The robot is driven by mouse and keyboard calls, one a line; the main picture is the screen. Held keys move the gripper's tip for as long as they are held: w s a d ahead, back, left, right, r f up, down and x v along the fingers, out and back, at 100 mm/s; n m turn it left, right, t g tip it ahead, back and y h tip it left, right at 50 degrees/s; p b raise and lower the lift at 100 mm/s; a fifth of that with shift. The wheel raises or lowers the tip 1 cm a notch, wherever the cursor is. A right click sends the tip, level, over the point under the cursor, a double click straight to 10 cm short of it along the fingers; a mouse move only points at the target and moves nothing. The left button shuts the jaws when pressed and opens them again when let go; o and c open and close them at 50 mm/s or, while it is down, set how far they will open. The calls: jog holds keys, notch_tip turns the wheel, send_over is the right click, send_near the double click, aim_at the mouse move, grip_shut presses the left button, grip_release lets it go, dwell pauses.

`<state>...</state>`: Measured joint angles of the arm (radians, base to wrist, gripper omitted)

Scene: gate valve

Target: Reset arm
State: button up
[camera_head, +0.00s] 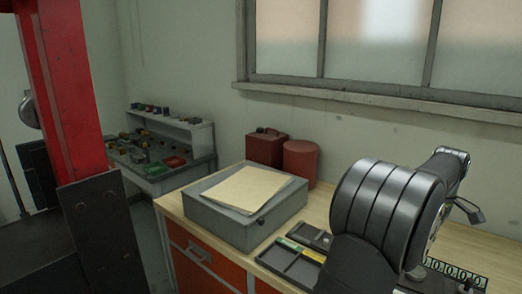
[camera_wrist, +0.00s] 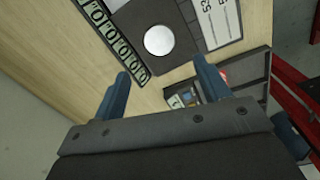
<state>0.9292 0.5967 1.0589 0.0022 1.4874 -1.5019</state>
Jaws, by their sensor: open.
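My gripper (camera_wrist: 160,72) shows in the wrist view with its two blue fingers apart and nothing between them. It points at the wooden bench top (camera_wrist: 60,25), above it. In the head view my dark ringed arm covers the right part of the bench, and the gripper's fingers are not clearly seen there. No gate valve can be made out in either view.
A red post (camera_head: 65,80) stands left.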

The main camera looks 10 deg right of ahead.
notch_tip(320, 180, down, 11)
jog(key=shift+r, duration=0.15)
jog(key=r, duration=0.5)
jog(key=shift+s+d+r, duration=0.1)
jog(key=shift+s+r, duration=0.1)
jog(key=shift+s, duration=0.2)
jog(key=s+d+r, duration=0.1)
jog(key=s+r, duration=0.5)
jog(key=s, duration=0.4)
jog(key=w+a+f+n, duration=0.1)
jog(key=w+a, duration=0.6)
jog(key=w, duration=0.4)
jog(key=w+a+f+n, duration=0.1)
jog(key=w+a+f, duration=0.1)
jog(key=w+a, duration=0.5)
jog(key=w+a+f+n, duration=0.1)
jog(key=w+a, duration=0.6)
jog(key=w, duration=0.7)
jog(key=shift+w+a+f+n, duration=0.15)
jog(key=shift+w+f+n, duration=0.2)
jog(key=shift+f, duration=0.4)
